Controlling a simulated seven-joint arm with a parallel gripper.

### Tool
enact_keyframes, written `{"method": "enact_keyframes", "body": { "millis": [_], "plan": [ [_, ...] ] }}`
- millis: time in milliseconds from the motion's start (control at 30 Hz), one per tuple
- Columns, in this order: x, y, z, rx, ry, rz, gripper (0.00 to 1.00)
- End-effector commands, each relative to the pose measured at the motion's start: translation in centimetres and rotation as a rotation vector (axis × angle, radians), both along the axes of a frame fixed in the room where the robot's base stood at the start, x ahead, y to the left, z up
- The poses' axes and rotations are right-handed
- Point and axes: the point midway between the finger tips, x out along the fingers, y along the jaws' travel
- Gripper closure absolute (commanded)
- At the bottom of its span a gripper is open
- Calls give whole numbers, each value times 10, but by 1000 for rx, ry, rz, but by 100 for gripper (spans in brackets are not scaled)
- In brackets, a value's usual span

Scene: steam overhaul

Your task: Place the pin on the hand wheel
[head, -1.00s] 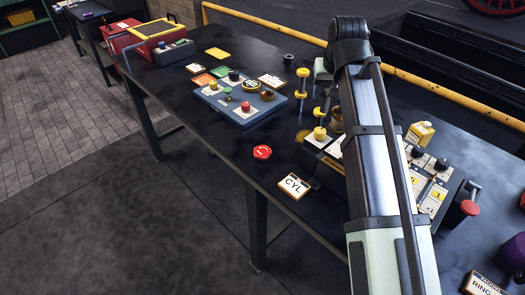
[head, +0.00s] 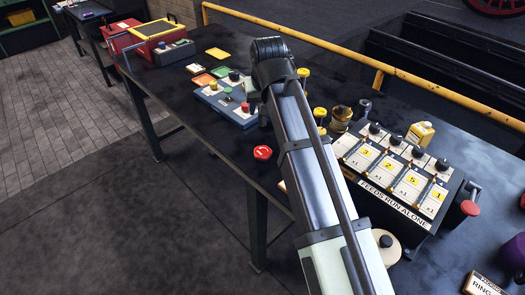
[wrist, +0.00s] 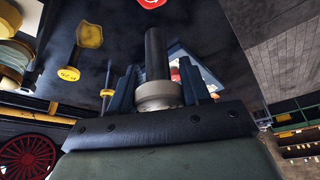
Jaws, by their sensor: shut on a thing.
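In the wrist view my gripper (wrist: 158,72) is shut on a dark upright rod with a pale collar at its base, which I take for the pin (wrist: 155,52); the fingers stand either side of it. In the head view the gripper and pin are hidden behind my arm, near the blue panel. I cannot say for sure which thing is the hand wheel. A red, many-sided piece with a white mark (head: 262,153) lies on the dark bench, and its edge shows in the wrist view (wrist: 151,3). A cream disc with a black knob (head: 386,248) lies beside my arm.
The blue panel (head: 216,101) with a red button is partly behind my arm. A card box marked "FEEDS RUN ALONE" (head: 396,208), yellow-topped posts (head: 320,114), a brass cup (head: 341,115) and a yellow bottle (head: 420,132) stand at right. A yellow rail (head: 350,65) runs behind the bench.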

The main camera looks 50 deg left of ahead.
Motion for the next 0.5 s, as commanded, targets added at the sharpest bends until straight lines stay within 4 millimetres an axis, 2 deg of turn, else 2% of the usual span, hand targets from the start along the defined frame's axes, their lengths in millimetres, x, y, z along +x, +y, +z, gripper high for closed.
{"method": "enact_keyframes", "body": {
  "millis": [267,500],
  "plan": [
    [0,-1,-23,0,0,0,100],
    [0,-1,-59,0,0,0,100]
  ]
}}
